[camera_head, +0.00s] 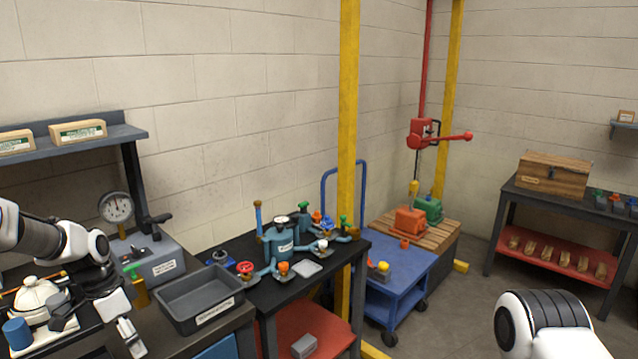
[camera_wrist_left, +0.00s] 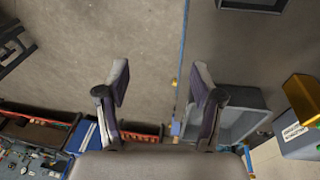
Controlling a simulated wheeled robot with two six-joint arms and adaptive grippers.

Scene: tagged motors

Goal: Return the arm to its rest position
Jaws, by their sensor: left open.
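My left arm comes in from the left in the head view, white with dark joints. Its gripper (camera_head: 128,337) hangs low at the left, in front of the dark bench and left of the grey tray (camera_head: 205,303). In the left wrist view the two fingers of the gripper (camera_wrist_left: 160,88) stand wide apart, with nothing between them. Bare floor shows beyond them. My right arm shows only as a white and dark link at the bottom right of the head view; its gripper is out of the picture.
A pressure gauge (camera_head: 117,207) stands behind the left arm. A white pot-like item (camera_head: 38,298) sits beside it. The black table (camera_head: 338,257) holds a teal valve assembly (camera_head: 283,240). A yellow post (camera_head: 348,130) rises behind it. A blue cart (camera_head: 405,275) stands right, with open floor beyond.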

